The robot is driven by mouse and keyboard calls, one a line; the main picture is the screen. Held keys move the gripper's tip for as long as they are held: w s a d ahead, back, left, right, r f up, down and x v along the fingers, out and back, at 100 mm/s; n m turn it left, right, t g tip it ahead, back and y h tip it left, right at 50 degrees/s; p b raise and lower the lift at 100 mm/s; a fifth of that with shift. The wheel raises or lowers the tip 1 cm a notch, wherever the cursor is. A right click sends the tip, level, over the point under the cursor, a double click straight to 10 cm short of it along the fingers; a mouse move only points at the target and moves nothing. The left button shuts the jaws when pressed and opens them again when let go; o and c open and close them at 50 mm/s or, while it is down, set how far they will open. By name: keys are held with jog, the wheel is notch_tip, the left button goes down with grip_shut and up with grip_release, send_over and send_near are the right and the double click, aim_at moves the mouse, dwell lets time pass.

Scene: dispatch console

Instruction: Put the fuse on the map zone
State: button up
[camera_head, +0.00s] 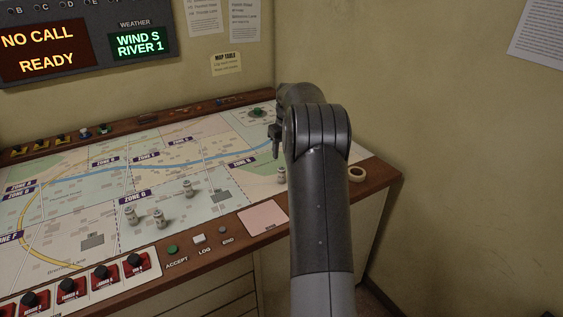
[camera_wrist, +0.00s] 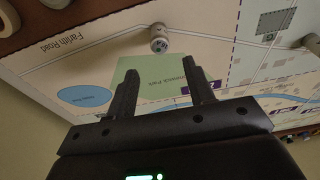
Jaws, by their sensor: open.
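A small pale cylinder (camera_head: 282,174), possibly the fuse, stands upright near the map's right edge. In the wrist view it (camera_wrist: 159,43) stands beyond my fingertips, beside the green park patch. My gripper (camera_head: 276,141) is above the right part of the map; its fingers are apart and empty in the wrist view (camera_wrist: 160,68). The map (camera_head: 70,225) is printed with several labelled zones; which one is meant cannot be told.
A tape roll (camera_head: 356,173) lies on the wooden rim at the right. Red switches (camera_head: 104,277), a green button (camera_head: 172,249) and a pink pad (camera_head: 263,218) line the front. Walls close off the back and right.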

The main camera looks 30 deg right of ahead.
jog(key=s+a+r+t, duration=0.1)
jog(key=s+a+r, duration=0.7)
jog(key=a, duration=0.3)
jog(key=s+a+r+t, duration=0.1)
jog(key=s+a+r, duration=0.7)
jog(key=a, duration=0.2)
jog(key=s+a+f, duration=0.1)
jog(key=s+a, duration=0.2)
jog(key=s, duration=0.5)
jog(key=s+a+f+t, duration=0.1)
jog(key=s+a, duration=0.3)
jog(key=s, duration=0.4)
jog(key=s+a+f, duration=0.3)
jog(key=s+a, duration=0.1)
jog(key=s, duration=0.4)
jog(key=shift+f+t, duration=0.25)
jog(key=shift+t, duration=0.15)
